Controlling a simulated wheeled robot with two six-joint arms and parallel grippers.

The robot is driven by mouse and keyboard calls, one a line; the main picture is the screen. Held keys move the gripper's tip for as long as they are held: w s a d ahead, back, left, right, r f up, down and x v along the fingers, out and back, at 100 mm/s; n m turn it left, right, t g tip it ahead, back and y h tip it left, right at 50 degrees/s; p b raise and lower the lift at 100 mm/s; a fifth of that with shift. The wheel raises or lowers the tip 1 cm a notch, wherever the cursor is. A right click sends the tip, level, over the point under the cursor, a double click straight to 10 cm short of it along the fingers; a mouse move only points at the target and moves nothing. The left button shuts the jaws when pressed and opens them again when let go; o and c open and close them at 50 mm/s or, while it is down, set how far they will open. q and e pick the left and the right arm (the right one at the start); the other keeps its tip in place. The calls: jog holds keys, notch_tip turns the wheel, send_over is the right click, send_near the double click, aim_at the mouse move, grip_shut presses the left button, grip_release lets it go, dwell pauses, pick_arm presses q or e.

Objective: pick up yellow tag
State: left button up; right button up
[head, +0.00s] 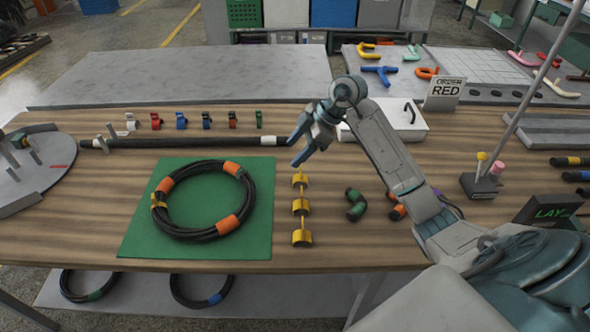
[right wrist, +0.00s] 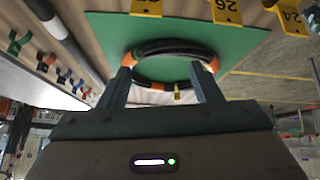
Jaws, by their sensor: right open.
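Several yellow tags stand in a column on the wooden table, right of the green mat: a far one (head: 300,180), a middle one (head: 301,207) and a near one (head: 302,238). In the right wrist view, numbered yellow tags (right wrist: 226,12) show along the top edge. My left gripper is out of view.
The coil lies on the green mat (head: 136,236). A long black rod (head: 200,142) and a row of coloured clips (head: 181,121) lie behind it. Green-banded (head: 356,204) and orange-banded short hoses are right of the tags.

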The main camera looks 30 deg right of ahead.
jog(key=d+m+g+h, duration=0.1)
jog(key=d+m+h, duration=0.1)
jog(key=d, duration=0.2)
send_over(298, 177)
jog(key=d, duration=0.2)
jog(key=f, duration=0.5)
jog(key=shift+s+a+p, duration=0.25)
jog(key=shift+s+p, duration=0.05)
jog(key=shift+p, duration=0.1)
jog(key=p+x, duration=0.1)
jog(key=x, duration=0.3)
jog(key=shift+s+f, duration=0.15)
jog(key=shift+f, duration=0.4)
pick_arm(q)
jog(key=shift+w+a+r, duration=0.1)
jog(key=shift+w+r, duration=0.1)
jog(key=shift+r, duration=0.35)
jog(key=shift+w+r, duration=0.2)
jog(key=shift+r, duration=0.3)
pick_arm(e)
jog(key=c, duration=1)
